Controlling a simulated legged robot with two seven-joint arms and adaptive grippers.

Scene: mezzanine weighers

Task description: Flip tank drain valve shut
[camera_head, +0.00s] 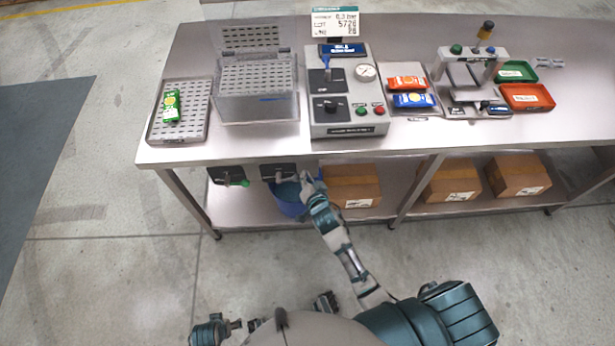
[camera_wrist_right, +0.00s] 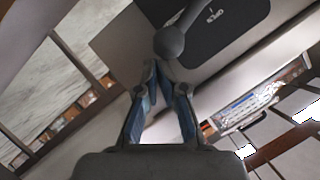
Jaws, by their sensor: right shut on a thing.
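The drain valve's black plate (camera_head: 278,172) hangs under the table's front edge, below the clear tank (camera_head: 257,88). In the right wrist view its dark plate (camera_wrist_right: 225,28) carries a small white label and a grey rounded lever (camera_wrist_right: 171,42). My right gripper (camera_head: 308,181) is at this valve, and in the wrist view its fingertips (camera_wrist_right: 162,72) are closed together at the lever, just below its rounded hub. The fingers hide part of the lever. My left gripper (camera_head: 248,325) is low at the bottom of the head view, away from the table; its fingers are too small to judge.
A blue bucket (camera_head: 290,200) stands on the lower shelf below the valve, partly behind my right gripper. A second black fitting with a green end (camera_head: 227,176) is to the left. Cardboard boxes (camera_head: 352,186) stand to the right. The floor in front is clear.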

